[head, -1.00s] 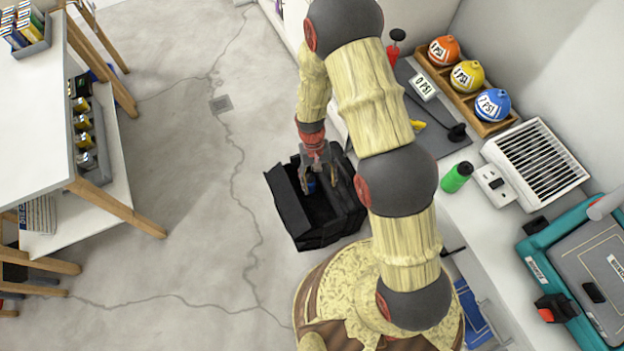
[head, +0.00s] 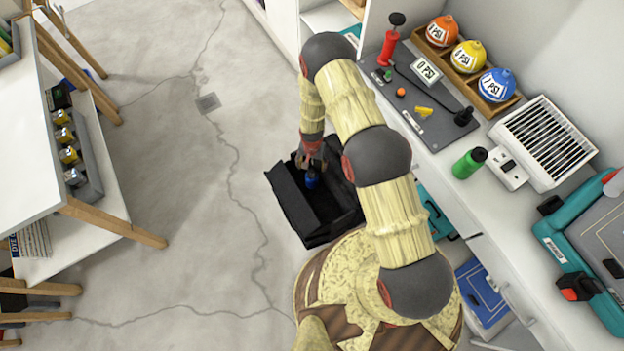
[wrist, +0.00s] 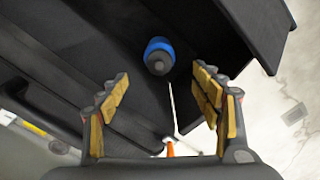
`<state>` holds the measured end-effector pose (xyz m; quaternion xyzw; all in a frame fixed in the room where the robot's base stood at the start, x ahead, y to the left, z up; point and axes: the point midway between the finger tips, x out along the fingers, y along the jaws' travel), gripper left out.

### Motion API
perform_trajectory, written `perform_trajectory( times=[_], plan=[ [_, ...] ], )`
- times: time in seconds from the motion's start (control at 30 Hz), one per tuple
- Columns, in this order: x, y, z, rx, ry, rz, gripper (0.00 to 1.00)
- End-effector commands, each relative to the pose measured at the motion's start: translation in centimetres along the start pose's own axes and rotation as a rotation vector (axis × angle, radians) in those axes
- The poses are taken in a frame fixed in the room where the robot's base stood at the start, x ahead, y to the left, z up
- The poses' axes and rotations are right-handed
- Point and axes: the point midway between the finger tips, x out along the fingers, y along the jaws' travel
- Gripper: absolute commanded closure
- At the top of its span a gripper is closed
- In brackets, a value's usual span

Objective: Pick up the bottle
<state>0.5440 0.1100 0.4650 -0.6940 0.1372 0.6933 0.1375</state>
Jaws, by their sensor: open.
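A blue bottle (head: 312,180) with a dark cap stands inside an open black toolbox (head: 291,205) on the floor. In the wrist view the bottle (wrist: 158,55) is seen nearly from its cap end, inside the toolbox (wrist: 100,35). My gripper (head: 312,157) is over the toolbox, close to the bottle. In the wrist view my gripper (wrist: 161,92) has its two yellow-padded fingers wide apart with nothing between them; the bottle shows beyond the fingertips.
The counter (head: 430,130) at right holds a pump, a ball rack (head: 466,60), a white heater (head: 543,145) and a teal case (head: 590,262). A white table (head: 60,150) stands at left. The concrete floor (head: 170,200) between is clear.

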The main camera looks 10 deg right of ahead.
Motion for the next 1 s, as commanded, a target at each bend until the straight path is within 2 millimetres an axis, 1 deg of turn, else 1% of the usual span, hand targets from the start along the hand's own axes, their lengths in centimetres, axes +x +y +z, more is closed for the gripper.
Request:
perform_trajectory(
  times=[0.03,0.1,0.37,0.5,0.63,0.77,1.0],
  plan=[
    [1.2,0.1,0.1,0.0,-0.001,0.001,0.35],
    [2.1,0.0,0.1,-0.001,-0.001,0.001,0.35],
    [3.8,0.1,0.1,-0.002,-0.002,0.001,0.35],
    [6.0,0.1,0.2,-0.002,-0.003,0.002,0.35],
    [7.6,0.1,0.2,-0.002,-0.002,0.001,0.35],
    [8.3,0.0,0.2,-0.002,0.0,0.001,0.35],
    [8.2,0.0,0.2,-0.002,0.0,0.001,0.35]
  ],
)
